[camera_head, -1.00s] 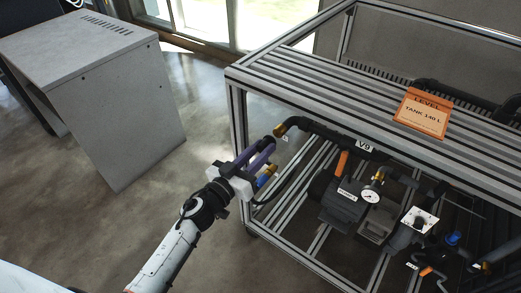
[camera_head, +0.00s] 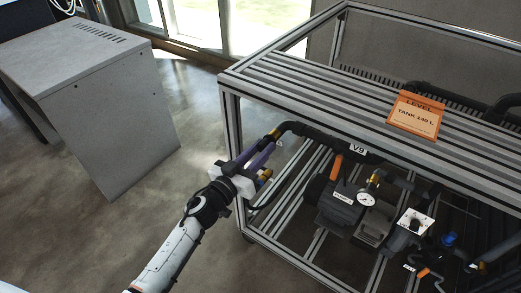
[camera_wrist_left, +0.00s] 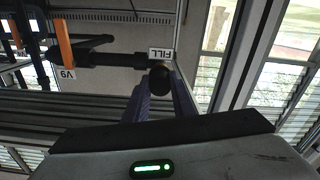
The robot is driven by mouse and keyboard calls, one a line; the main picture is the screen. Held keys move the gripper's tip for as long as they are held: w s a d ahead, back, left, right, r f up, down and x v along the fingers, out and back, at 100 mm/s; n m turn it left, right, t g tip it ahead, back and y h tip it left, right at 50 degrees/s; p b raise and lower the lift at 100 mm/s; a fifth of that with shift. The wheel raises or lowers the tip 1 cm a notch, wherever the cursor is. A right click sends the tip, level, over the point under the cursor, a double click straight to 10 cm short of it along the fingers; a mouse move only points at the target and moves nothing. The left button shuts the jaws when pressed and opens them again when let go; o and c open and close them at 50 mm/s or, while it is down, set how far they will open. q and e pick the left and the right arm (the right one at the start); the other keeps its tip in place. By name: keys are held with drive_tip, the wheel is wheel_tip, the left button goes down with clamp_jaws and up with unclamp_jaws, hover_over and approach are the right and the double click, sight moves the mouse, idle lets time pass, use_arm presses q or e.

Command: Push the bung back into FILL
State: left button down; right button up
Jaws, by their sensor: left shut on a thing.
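My left gripper (camera_head: 266,147) has its two purple fingers reaching up to the brass end of the FILL pipe (camera_head: 275,133) at the frame's near left corner. In the left wrist view the fingers (camera_wrist_left: 159,98) are shut on a dark, rounded bung (camera_wrist_left: 160,86). The bung sits right in front of the pipe mouth, under the white FILL label (camera_wrist_left: 160,54). Whether it is inside the mouth or only against it I cannot tell. In the head view the fingers hide the bung. My right gripper is not in view.
An aluminium frame (camera_head: 229,115) with a slatted top surrounds the pipework. The V9 tag (camera_head: 357,149), an orange handle (camera_head: 336,167) and a gauge (camera_head: 366,199) lie to the right. A brass fitting (camera_head: 265,176) is close beside my gripper. A grey cabinet (camera_head: 125,120) stands left, with open floor between.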

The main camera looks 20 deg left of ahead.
use_arm(q)
drive_tip(key=c, duration=1.4)
unclamp_jaws()
drive_tip(key=shift+s, duration=0.1)
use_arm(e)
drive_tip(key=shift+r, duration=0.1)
use_arm(q)
drive_tip(key=p+v, duration=0.3)
drive_tip(key=v, duration=0.3)
drive_tip(key=shift+s+a, duration=0.15)
drive_tip(key=shift+s, duration=0.25)
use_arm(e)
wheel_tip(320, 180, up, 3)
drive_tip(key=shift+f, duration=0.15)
use_arm(q)
drive_tip(key=v, duration=1)
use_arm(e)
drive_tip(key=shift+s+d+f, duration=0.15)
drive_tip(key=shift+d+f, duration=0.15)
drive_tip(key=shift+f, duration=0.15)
